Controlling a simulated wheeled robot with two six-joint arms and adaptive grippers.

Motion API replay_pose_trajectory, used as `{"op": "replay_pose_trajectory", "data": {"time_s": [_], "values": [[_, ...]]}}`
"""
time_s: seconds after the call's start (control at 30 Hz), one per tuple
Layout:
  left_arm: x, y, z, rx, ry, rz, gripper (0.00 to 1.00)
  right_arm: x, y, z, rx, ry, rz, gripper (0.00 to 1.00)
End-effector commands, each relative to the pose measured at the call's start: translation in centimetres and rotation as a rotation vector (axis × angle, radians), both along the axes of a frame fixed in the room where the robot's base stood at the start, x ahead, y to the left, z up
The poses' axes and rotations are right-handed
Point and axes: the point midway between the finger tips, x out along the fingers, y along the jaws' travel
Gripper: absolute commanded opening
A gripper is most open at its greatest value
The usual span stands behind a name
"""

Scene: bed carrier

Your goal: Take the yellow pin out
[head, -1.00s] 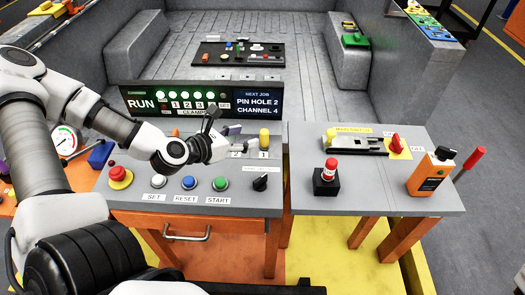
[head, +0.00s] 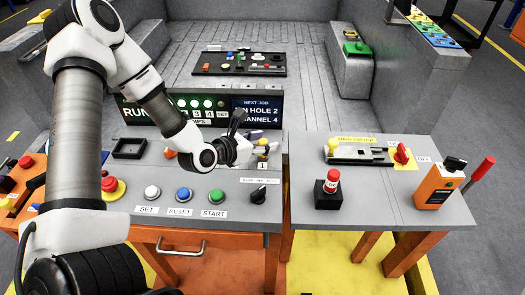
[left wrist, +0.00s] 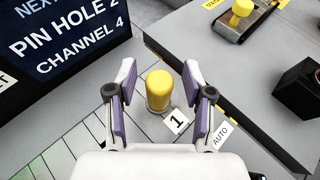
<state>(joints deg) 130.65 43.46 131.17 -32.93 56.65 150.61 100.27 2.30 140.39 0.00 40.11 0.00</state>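The yellow pin (left wrist: 158,90) stands upright on the grey console beside the label "1" in the left wrist view. In the head view the pin (head: 263,142) is partly hidden by my left gripper. My left gripper (left wrist: 159,75) is open, with a purple-padded finger on each side of the pin and visible gaps between. In the head view my left gripper (head: 258,144) is at the console's right rear. My right gripper is not in view.
A display (head: 258,108) reading "PIN HOLE 2, CHANNEL 4" stands behind the console. A slide with a yellow knob (head: 333,146) lies on the right table, near a red-topped black block (head: 327,196) and an orange box (head: 437,186). Coloured buttons (head: 184,194) line the console front.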

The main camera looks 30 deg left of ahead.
Motion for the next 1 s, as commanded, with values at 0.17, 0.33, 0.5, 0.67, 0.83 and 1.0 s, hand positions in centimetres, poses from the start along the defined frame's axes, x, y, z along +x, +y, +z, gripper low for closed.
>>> {"op": "replay_pose_trajectory", "data": {"time_s": [0.17, 0.33, 0.5, 0.67, 0.83, 1.0], "values": [[0.0, 0.0, 0.0, 0.0, 0.001, 0.0, 0.0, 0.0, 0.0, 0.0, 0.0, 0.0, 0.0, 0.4], [0.0, 0.0, -0.1, 0.0, 0.001, 0.0, 0.0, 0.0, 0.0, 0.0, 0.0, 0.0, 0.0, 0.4], [0.0, 0.0, 0.3, 0.0, 0.001, 0.0, 0.0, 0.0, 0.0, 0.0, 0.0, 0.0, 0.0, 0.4], [0.0, 0.0, 2.1, -0.001, -0.003, 0.001, 0.0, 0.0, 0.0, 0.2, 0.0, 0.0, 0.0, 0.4], [0.0, 0.0, 5.2, -0.002, -0.006, 0.001, 0.0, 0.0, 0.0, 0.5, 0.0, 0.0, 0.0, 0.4], [0.0, 0.0, 8.5, -0.001, -0.006, 0.0, 0.0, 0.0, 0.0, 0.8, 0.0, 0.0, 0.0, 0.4]]}}
